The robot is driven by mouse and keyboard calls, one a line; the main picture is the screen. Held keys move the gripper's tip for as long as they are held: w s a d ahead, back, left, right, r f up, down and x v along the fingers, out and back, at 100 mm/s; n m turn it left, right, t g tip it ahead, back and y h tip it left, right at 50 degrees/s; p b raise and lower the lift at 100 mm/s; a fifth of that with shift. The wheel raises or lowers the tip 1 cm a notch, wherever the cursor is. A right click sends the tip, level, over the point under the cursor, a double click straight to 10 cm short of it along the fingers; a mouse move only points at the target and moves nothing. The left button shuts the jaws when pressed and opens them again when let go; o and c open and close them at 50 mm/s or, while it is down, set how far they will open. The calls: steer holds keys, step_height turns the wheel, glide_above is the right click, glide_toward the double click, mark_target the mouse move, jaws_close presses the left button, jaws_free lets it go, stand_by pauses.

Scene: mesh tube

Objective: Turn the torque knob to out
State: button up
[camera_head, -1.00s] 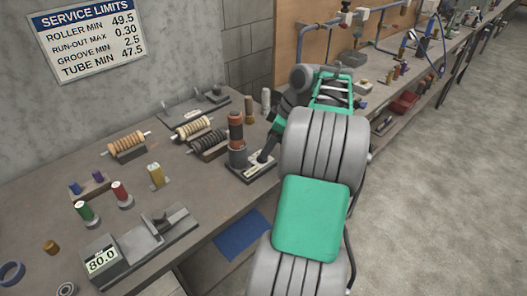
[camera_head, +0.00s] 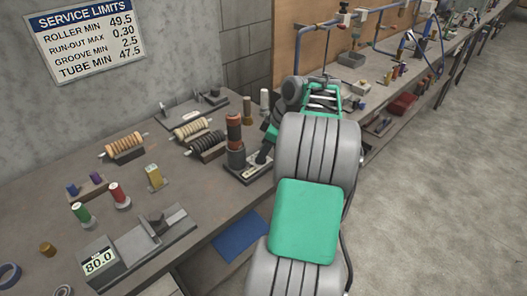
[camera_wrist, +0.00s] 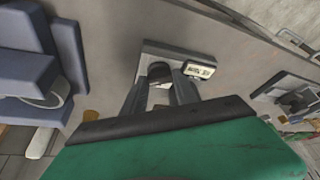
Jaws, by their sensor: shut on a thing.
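The torque knob (camera_wrist: 159,71) is a dark, round part on a grey device (camera_wrist: 151,47) in the wrist view. My gripper (camera_wrist: 160,84) is shut on it, with one finger on each side. The fingers hide part of the knob, and any pointer or mark on it is too small to read. A pale label plate (camera_wrist: 199,71) lies on the device just right of the fingers; its text is not legible. In the head view my gripper (camera_head: 263,154) reaches down to the device (camera_head: 243,172) at the bench's front edge, and my arm covers the knob.
A dark red-brown cylinder stack (camera_head: 234,133) stands just left of my gripper. Ribbed rollers (camera_head: 190,128) lie behind and left. A gauge reading 80.0 (camera_head: 99,262) and several spools sit on the bench (camera_head: 60,184). Open floor (camera_head: 450,200) lies right.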

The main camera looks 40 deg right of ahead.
jaws_close()
